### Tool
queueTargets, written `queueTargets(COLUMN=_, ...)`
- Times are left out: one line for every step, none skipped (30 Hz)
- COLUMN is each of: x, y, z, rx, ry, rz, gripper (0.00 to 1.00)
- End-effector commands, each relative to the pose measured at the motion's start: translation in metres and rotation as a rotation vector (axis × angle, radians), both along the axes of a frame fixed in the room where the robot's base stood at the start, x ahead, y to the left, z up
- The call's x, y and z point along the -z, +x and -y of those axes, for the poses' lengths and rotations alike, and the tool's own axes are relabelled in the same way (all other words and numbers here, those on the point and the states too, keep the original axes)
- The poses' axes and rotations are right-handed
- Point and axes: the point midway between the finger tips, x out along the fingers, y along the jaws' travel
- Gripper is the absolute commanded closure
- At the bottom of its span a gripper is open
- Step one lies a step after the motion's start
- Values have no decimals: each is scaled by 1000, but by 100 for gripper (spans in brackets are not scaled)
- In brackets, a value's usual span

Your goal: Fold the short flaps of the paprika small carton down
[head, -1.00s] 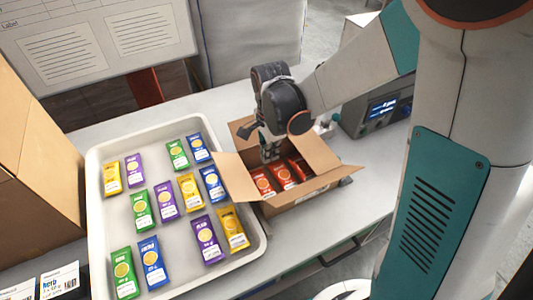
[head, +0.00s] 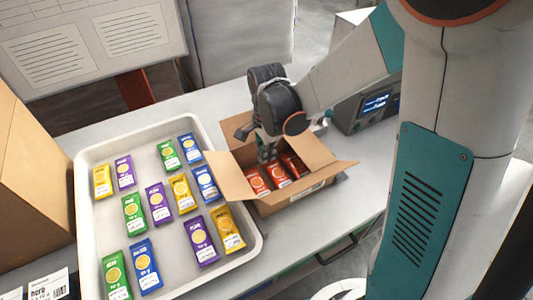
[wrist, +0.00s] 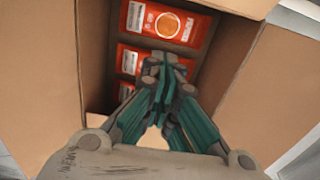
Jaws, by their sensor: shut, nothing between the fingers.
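The open small carton (head: 296,199) stands on the bench right of the tray, with red packets (head: 280,174) inside. Its left flap (head: 229,177) spreads outward, the right flap (head: 312,151) slopes over the opening's right side, the near-right flap (head: 336,172) sticks out, and the far flap (head: 236,128) stands out behind my gripper. My gripper (head: 268,157) points down at the carton's far part, fingers together and empty. In the wrist view, my gripper (wrist: 163,68) is over the opening, beside red packets (wrist: 165,25), between brown side panels. Its contact with a flap cannot be told.
A white tray (head: 85,215) of green, blue, purple and yellow packets fills the left bench. A large brown box (head: 30,170) stands at far left. A weigher with a lit display (head: 376,103) stands behind right. Bare bench lies behind the carton.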

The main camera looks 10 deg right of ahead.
Motion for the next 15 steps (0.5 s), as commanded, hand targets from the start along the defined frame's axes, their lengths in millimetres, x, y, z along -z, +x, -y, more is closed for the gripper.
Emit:
queueTargets(x=2, y=0, z=0, rx=0, ry=0, rz=0, gripper=100)
queueTargets(x=3, y=0, z=0, rx=0, ry=0, rz=0, gripper=100)
queueTargets(x=4, y=0, z=0, rx=0, ry=0, rz=0, gripper=100)
queueTargets(x=5, y=0, z=0, rx=0, ry=0, rz=0, gripper=100)
queueTargets(x=6, y=0, z=0, rx=0, ry=0, rz=0, gripper=100)
queueTargets(x=7, y=0, z=0, rx=0, ry=0, rz=0, gripper=100)
queueTargets(x=8, y=0, z=0, rx=0, ry=0, rz=0, gripper=100)
queueTargets(x=8, y=0, z=0, rx=0, ry=0, rz=0, gripper=100)
queueTargets(x=10, y=0, z=0, rx=0, ry=0, rz=0, gripper=100)
queueTargets(x=10, y=0, z=0, rx=0, ry=0, rz=0, gripper=100)
queueTargets(x=11, y=0, z=0, rx=0, ry=0, rz=0, gripper=100)
queueTargets(x=12, y=0, z=0, rx=0, ry=0, rz=0, gripper=100)
queueTargets(x=13, y=0, z=0, rx=0, ry=0, rz=0, gripper=100)
queueTargets(x=14, y=0, z=0, rx=0, ry=0, rz=0, gripper=100)
queueTargets(x=15, y=0, z=0, rx=0, ry=0, rz=0, gripper=100)
